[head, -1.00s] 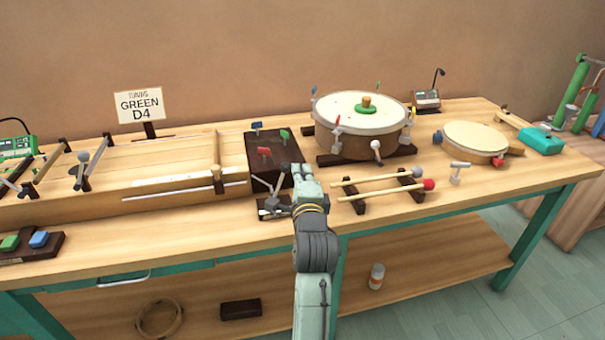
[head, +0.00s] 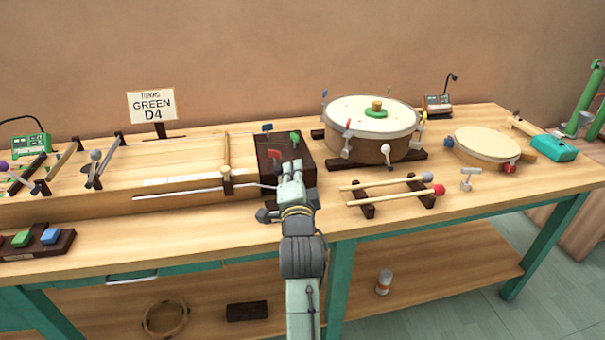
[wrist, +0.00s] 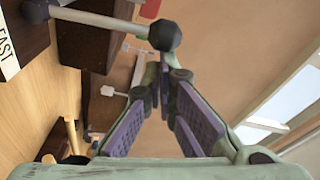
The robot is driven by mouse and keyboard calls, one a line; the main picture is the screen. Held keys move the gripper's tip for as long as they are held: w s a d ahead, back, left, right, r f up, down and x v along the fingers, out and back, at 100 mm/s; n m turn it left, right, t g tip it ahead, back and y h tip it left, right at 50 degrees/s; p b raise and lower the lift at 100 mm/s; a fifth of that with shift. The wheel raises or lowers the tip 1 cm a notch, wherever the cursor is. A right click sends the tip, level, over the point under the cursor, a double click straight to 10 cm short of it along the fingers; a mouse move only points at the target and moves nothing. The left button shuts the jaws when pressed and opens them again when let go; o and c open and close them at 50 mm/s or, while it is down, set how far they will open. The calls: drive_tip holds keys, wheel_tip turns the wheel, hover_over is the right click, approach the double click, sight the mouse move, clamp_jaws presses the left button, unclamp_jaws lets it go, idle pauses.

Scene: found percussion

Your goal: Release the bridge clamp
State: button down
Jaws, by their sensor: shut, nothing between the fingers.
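My gripper (head: 291,168) is shut and empty in front of the dark box at the end of the long wooden string board (head: 190,205). In the wrist view, its fingertips (wrist: 166,62) meet close to a grey lever (wrist: 100,17) with a dark ball end (wrist: 165,35). Whether they touch it I cannot tell. A label (wrist: 6,45) reading "FAST" is beside the lever. My arm hides part of the box front, so I cannot tell which part is the clamp.
The dark box (head: 285,150) carries small coloured tuning keys. Right of it are a large drum (head: 370,140) and two mallets on a rack (head: 385,195). A sign (head: 153,106) reads "TUNING GREEN D4". The right front of the bench is clear.

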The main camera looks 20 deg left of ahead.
drive_tip(key=shift+s+a+r+n, duration=0.1)
drive_tip(key=shift+s+a+n, duration=0.3)
drive_tip(key=shift+a+n, duration=0.35)
drive_tip(key=shift+s+a+r+n, duration=0.1)
drive_tip(key=shift+s+a+n, duration=0.3)
drive_tip(key=shift+n, duration=0.55)
drive_tip(key=shift+w, duration=0.1)
